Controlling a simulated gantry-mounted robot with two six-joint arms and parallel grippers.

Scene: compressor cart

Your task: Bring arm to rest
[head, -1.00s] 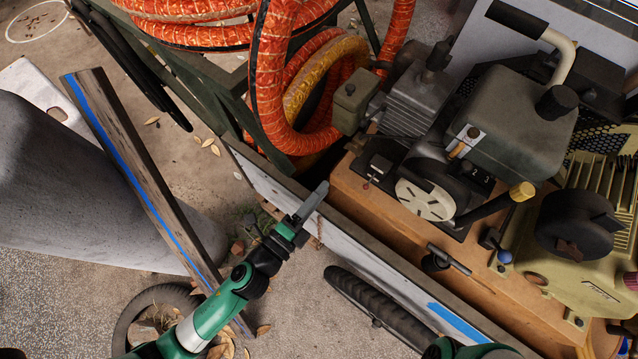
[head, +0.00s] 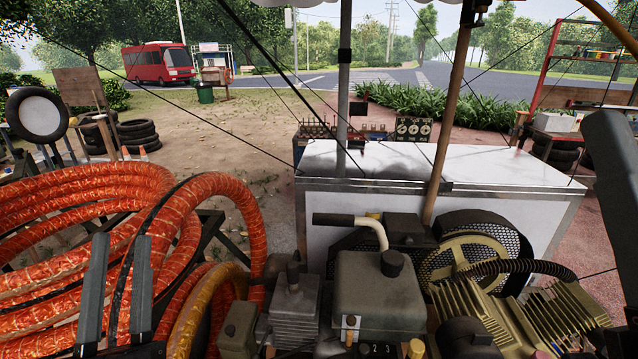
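My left gripper (head: 121,243) stands at the lower left of the head view with its two grey fingers pointing up. The fingers are apart and I see only orange hose between them, so it is open and empty. It is in front of the coiled orange hose (head: 60,205); I cannot tell whether it touches it. A large dark grey finger of my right gripper (head: 612,170) shows close up at the right edge. Its other finger is not distinct. The compressor engine (head: 375,290) sits at the bottom middle, apart from both grippers.
A yellow-green pump with a flywheel (head: 465,260) is right of the engine. Behind them stands a white-topped cart box (head: 490,165), with poles and thin ropes rising around it. Tyres (head: 137,135) and a red bus (head: 157,62) are farther back. Open dirt ground lies at the left middle.

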